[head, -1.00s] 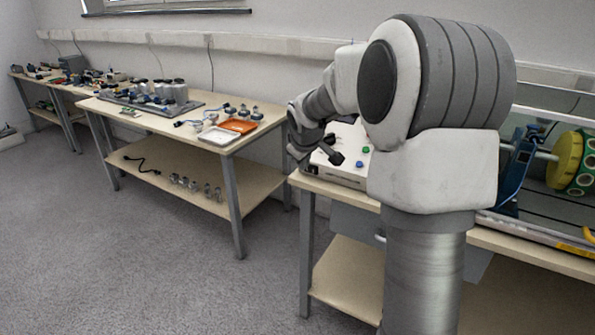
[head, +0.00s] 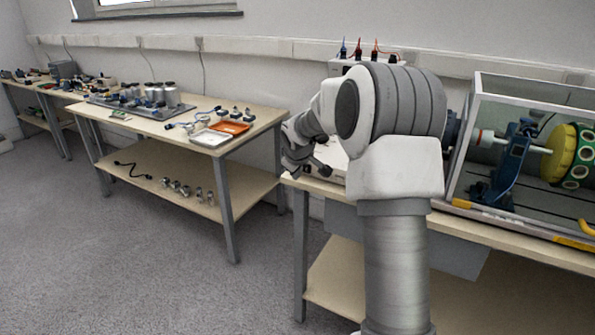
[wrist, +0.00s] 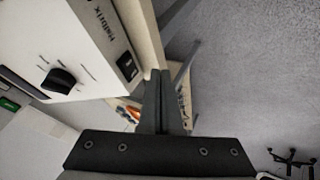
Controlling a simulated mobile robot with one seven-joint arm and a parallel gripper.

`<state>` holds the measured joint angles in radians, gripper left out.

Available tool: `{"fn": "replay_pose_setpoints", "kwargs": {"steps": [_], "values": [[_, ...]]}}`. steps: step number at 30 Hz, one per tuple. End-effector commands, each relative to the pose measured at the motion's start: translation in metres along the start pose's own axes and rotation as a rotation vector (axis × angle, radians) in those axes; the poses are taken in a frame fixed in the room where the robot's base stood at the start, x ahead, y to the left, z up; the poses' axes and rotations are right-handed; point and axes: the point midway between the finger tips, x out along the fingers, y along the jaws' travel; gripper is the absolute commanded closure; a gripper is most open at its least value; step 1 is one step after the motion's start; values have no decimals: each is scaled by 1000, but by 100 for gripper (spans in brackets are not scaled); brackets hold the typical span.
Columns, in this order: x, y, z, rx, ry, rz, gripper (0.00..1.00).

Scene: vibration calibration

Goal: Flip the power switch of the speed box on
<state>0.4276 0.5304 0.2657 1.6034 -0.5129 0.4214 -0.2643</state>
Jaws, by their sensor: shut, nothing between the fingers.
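The white speed box fills the upper left of the wrist view (wrist: 85,30), with a black knob (wrist: 60,80) on its face. Its black power switch (wrist: 127,65) sits near the box's edge, just left of my fingertips; its on/off position is too small to tell. My gripper (wrist: 158,75) is shut and empty, its fingers together beside the switch edge of the box. I cannot tell whether they touch it. In the head view, the box (head: 334,154) sits on the bench, mostly hidden behind my arm. My gripper shows there at the bench's left end (head: 321,168).
A clear-sided case (head: 480,130) with a blue stand (head: 507,165) and a yellow-green drum (head: 568,155) stands right of my arm. A device with coloured leads (head: 370,57) is behind. Another table (head: 190,140) with trays stands left. Floor between is open.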

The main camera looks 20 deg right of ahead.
Motion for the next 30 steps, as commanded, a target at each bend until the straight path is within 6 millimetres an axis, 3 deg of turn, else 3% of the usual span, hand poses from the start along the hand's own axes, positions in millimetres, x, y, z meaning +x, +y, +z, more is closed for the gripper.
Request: {"fn": "replay_pose_setpoints", "kwargs": {"steps": [2, 9, 30], "values": [[20, -2, 2, 1, 0, -1, 100], [30, 28, 0, 3, 1, 1, 100], [32, 42, 0, 1, -1, 0, 100]]}}
